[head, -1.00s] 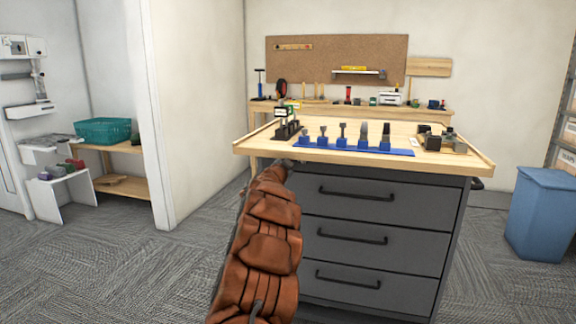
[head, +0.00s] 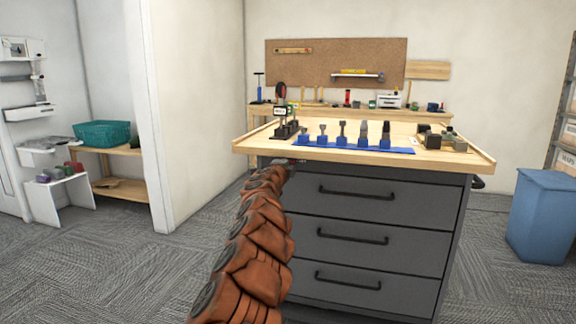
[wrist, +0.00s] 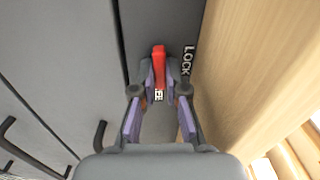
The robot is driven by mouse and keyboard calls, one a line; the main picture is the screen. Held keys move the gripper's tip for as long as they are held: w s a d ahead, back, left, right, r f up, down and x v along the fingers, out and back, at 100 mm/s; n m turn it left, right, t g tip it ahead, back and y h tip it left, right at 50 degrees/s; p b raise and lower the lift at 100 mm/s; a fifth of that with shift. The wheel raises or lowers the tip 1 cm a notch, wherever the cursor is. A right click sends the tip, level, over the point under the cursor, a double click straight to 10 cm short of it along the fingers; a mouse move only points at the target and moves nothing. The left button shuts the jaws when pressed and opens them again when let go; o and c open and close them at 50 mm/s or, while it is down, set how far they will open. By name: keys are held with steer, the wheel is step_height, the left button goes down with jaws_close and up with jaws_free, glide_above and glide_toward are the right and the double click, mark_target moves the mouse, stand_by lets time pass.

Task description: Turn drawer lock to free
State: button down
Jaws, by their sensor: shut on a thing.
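The drawer lock's red lever (wrist: 158,54) shows in the wrist view on the dark grey cabinet front, close under the wooden top. My gripper (wrist: 159,76) is shut on the lever, with a finger on each side. A white LOCK label (wrist: 188,60) lies to the right of the lever. A second white label (wrist: 158,95), partly hidden, shows between the fingers. The lever points up in the wrist picture, not squarely at either label. In the head view my gripper (head: 293,164) is at the cabinet's upper left front, where the lever is mostly hidden.
The cabinet's drawers (head: 365,215) are closed, with dark bar handles. The wooden top (head: 460,158) overhangs the front and carries a blue mat (head: 400,151) with several tools. A blue bin (head: 541,215) stands right. Carpet at left is open.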

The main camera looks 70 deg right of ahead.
steer(key=shift+s+r+m, duration=0.1)
steer(key=shift+r+m, duration=0.25)
steer(key=shift+m, duration=0.15)
steer(key=c, duration=1.5)
jaws_free()
steer(key=o, duration=0.3)
steer(key=shift+d+f, duration=0.1)
steer(key=shift+f, duration=0.1)
steer(key=shift+f, duration=0.15)
steer(key=shift+a, duration=0.25)
